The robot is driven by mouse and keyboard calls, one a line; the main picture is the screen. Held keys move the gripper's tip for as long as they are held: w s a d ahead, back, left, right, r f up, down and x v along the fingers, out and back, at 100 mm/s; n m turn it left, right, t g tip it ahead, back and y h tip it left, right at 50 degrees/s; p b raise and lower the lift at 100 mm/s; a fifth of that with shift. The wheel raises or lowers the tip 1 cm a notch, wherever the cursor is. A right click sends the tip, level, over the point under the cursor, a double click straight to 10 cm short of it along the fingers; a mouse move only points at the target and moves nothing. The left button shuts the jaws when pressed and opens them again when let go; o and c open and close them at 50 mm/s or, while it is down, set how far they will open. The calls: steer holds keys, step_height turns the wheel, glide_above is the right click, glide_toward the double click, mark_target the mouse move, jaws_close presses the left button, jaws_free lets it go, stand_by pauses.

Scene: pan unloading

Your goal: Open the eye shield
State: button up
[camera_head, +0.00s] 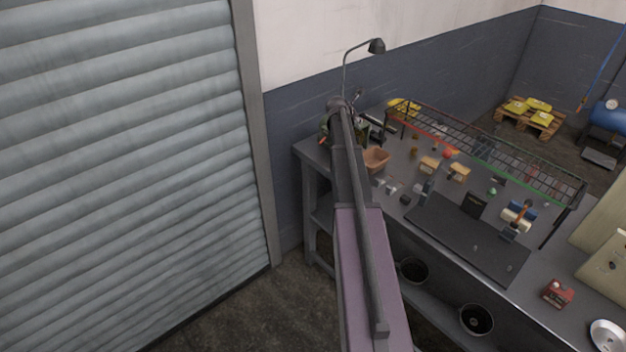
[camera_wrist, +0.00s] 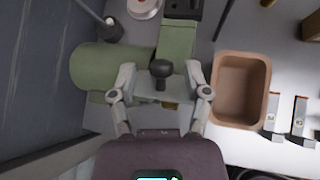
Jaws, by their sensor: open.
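A green machine (camera_wrist: 105,66) with a rounded body, apparently a bench grinder, fills the upper left of the wrist view. A black round knob (camera_wrist: 161,69) on a short stem stands in front of its green right part. A pale grey-green plate behind the knob (camera_wrist: 149,88) may be the eye shield; its edges are partly hidden. My gripper (camera_wrist: 160,76) is open, with one finger on each side of the knob. I cannot tell whether the fingers touch anything. In the head view my arm hides most of the machine (camera_head: 325,127) at the bench's far left end.
A brown open bin (camera_wrist: 241,90) stands just right of my gripper, with small grey parts (camera_wrist: 298,118) beside it. The workbench (camera_head: 403,232) holds many small tools, a dark mat (camera_head: 465,238) and a wire rack (camera_head: 490,150). A lamp (camera_head: 376,46) rises behind the machine.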

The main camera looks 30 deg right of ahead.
steer(key=shift+s+a+f+n+t+h+b, duration=0.1)
steer(key=shift+a+f+n+t+h+b, duration=0.2)
steer(key=shift+h+b, duration=0.85)
steer(key=shift+s+a+f+n+t+h+b, duration=0.1)
steer(key=shift+a+f+t+h+b, duration=0.3)
steer(key=shift+b, duration=1.35)
steer(key=h+b, duration=0.2)
steer(key=b, duration=0.1)
steer(key=a+t+h+b, duration=0.1)
steer(key=h+b, duration=0.1)
steer(key=b, duration=0.2)
steer(key=shift+a+f+n, duration=0.1)
steer(key=shift+f+n, duration=0.3)
steer(key=s+a+f+m+g+y, duration=0.1)
steer(key=s+a+f+m, duration=0.1)
steer(key=a, duration=0.5)
steer(key=s+a+f+m+g+y+p, duration=0.1)
steer(key=s+a+f+m+y, duration=0.1)
steer(key=s+a+m, duration=0.3)
steer(key=s+a+f+m+g+y+p, duration=0.1)
steer(key=s+a+f+m, duration=0.1)
steer(key=a, duration=0.9)
steer(key=shift+s+m, duration=0.7)
steer(key=shift+s, duration=0.5)
steer(key=shift+y, duration=0.25)
